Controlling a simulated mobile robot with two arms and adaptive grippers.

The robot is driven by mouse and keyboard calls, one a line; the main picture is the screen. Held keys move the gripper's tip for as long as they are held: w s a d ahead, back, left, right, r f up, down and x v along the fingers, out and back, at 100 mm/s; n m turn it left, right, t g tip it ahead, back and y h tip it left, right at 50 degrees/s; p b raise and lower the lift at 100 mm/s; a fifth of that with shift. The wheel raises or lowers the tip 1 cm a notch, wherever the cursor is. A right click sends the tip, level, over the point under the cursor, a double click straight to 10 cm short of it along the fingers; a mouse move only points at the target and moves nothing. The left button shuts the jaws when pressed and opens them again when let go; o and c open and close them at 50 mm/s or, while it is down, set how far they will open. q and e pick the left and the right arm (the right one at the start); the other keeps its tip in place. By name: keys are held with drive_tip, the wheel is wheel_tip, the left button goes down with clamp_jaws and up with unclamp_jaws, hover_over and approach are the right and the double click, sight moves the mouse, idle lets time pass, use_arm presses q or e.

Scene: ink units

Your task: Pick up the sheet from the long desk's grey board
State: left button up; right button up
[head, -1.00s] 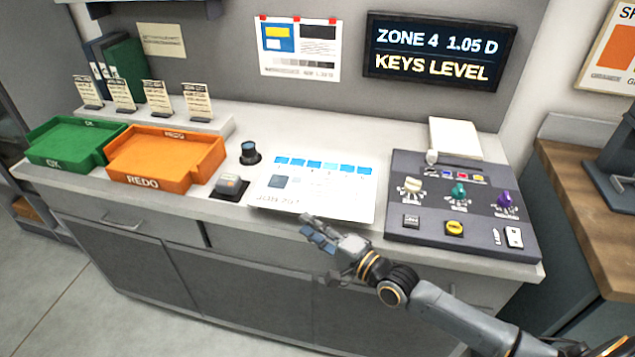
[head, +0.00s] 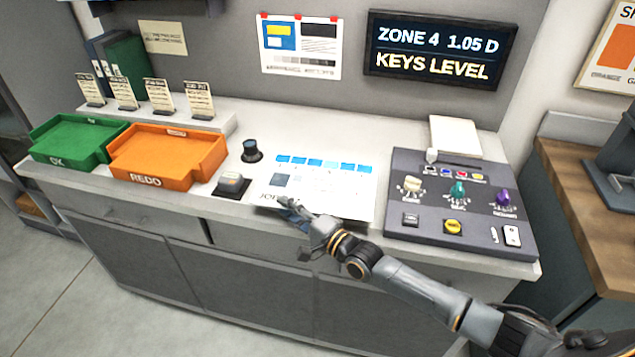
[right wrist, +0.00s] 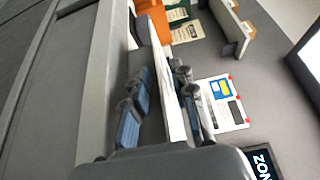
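The white sheet (head: 325,185) lies flat on the long desk, with a row of blue patches along its far edge and a text line near its front left corner. The grey board under it is almost wholly hidden. My right gripper (head: 291,209) is at the sheet's front edge, covering part of it. In the right wrist view, my right gripper's fingers (right wrist: 162,100) stand apart, with the sheet's thin white edge (right wrist: 168,85) between them, closer to the right finger. My left gripper is not in view.
A grey control panel (head: 465,228) with knobs stands right of the sheet. A small device (head: 232,184) and a dark knob (head: 251,151) stand to its left, then orange (head: 160,180) and green (head: 62,158) trays. A white pad (head: 455,137) lies behind the panel.

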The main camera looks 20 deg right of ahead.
clamp_jaws()
